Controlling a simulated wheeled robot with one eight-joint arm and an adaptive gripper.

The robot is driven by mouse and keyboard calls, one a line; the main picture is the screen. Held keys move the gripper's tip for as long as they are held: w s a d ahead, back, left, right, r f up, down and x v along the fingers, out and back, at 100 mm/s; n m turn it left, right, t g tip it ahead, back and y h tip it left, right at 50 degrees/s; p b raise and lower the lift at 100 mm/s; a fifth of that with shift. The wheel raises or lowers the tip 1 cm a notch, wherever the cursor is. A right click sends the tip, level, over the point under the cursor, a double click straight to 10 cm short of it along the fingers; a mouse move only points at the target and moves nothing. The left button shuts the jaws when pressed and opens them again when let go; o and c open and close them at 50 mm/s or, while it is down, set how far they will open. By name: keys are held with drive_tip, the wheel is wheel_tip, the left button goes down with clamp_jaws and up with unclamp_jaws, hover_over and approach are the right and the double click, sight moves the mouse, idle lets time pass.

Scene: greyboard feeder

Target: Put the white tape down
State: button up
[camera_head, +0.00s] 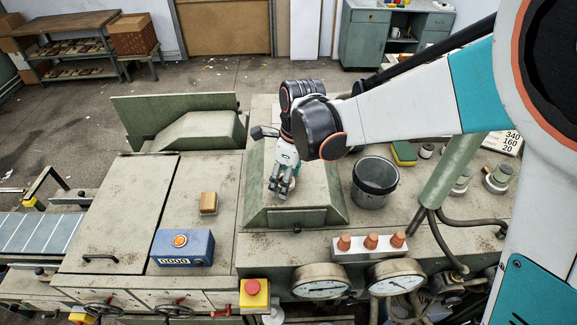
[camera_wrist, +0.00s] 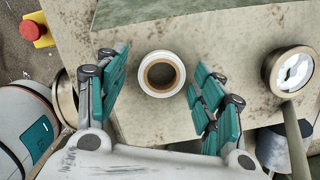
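In the wrist view the white tape (camera_wrist: 143,75) is a roll with a brown inner core, seen flat-on over a worn beige surface (camera_wrist: 225,40). It appears between the teal fingers of my gripper (camera_wrist: 160,76). Whether the tape rests on the surface cannot be told. In the head view my gripper (camera_head: 281,186) points down over the raised, slope-sided green housing (camera_head: 322,188). I cannot make out the tape there.
A dark bucket (camera_head: 375,178) stands right of the housing. A blue box (camera_head: 182,249) and a small tan block (camera_head: 208,203) sit to the left. Gauges (camera_head: 320,281), orange-topped knobs (camera_head: 371,241) and a red button (camera_head: 254,287) line the front. The left panel (camera_head: 122,210) is mostly clear.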

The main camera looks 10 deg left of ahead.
sight(292, 183)
drive_tip(key=shift+w+r, duration=0.1)
drive_tip(key=shift+r, duration=0.05)
wheel_tip(292, 183, up, 12)
drive_tip(key=d+p, duration=0.2)
drive_tip(key=p, duration=0.5)
drive_tip(key=shift+s, duration=0.25)
drive_tip(key=shift+a, duration=0.1)
